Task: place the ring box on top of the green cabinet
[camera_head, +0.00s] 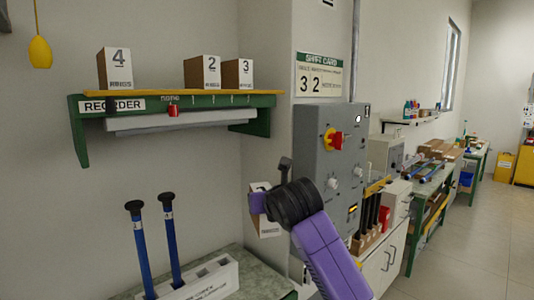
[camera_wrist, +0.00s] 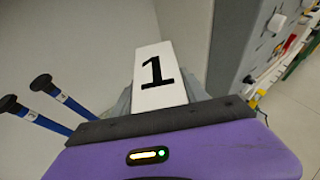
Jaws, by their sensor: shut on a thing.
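A white and brown box (camera_head: 266,226) is held in my gripper (camera_head: 272,190) in front of the wall corner, left of the grey control panel. In the wrist view the same box (camera_wrist: 159,78) shows a large 1 on its white face, with my gripper closed around its lower part. The small print on it is too small to read, so I cannot tell if it is the ring box. A bench with a green edge and a speckled top (camera_head: 245,262) stands below left. I cannot tell if this is the green cabinet.
A green wall shelf (camera_head: 205,100) marked REORDER carries boxes marked 4 (camera_head: 116,70), 2 (camera_head: 202,72) and 3 (camera_head: 238,73). Two blue rods (camera_head: 170,240) stand upright in a white block (camera_head: 205,280) on the bench. The grey control panel (camera_head: 312,140) is close on the right.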

